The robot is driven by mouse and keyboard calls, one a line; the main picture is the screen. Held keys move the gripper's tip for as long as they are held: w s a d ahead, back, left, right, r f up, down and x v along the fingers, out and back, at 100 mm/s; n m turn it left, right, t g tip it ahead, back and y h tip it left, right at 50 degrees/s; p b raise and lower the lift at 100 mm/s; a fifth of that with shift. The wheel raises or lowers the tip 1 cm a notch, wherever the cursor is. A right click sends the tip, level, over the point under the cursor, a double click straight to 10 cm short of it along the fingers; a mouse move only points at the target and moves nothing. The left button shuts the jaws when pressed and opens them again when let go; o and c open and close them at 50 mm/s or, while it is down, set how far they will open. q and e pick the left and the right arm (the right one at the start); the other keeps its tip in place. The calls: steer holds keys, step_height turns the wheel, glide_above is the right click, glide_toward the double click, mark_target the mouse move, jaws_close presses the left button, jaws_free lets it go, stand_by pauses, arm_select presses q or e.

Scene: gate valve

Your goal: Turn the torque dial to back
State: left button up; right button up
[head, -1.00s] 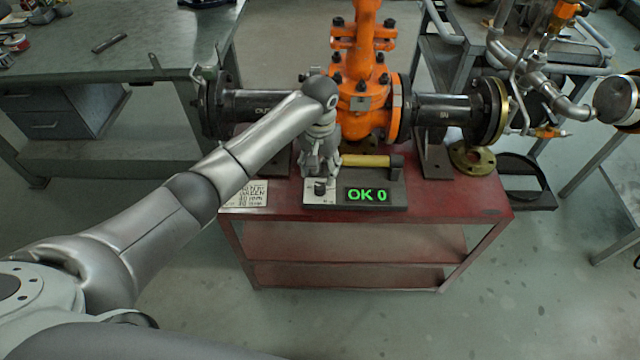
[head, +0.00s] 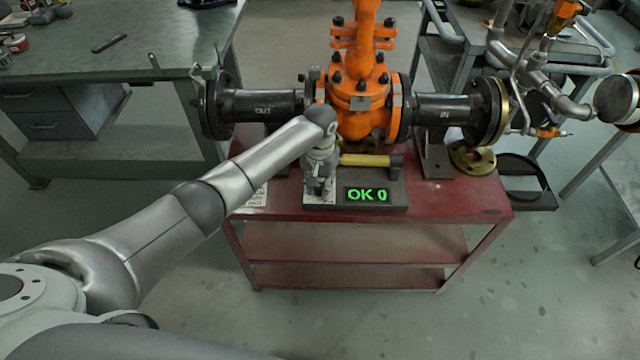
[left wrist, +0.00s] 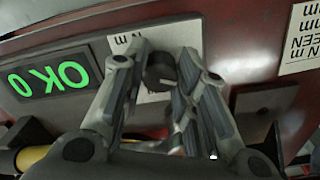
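The torque dial (left wrist: 160,72) is a small dark round knob with a light pointer line, on a pale plate marked "N m" in the left wrist view. My left gripper (left wrist: 166,56) is open, with one finger on each side of the dial; whether either finger touches it, I cannot tell. In the head view, my left gripper (head: 319,190) points down over the left end of the torque unit and largely hides the dial. The unit's display (head: 368,195) reads "OK 0" in green and also shows in the left wrist view (left wrist: 47,79). My right gripper is not in view.
The unit sits at the front of a red cart (head: 450,198). Behind the display lies a yellow-handled tool (head: 364,160). The orange gate valve (head: 358,105) with black pipes stands behind it. A printed label (left wrist: 302,40) lies beside the unit. The cart's front right is clear.

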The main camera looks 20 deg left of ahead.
arm_select(q)
steer(key=shift+d, duration=0.1)
steer(key=c, duration=0.4)
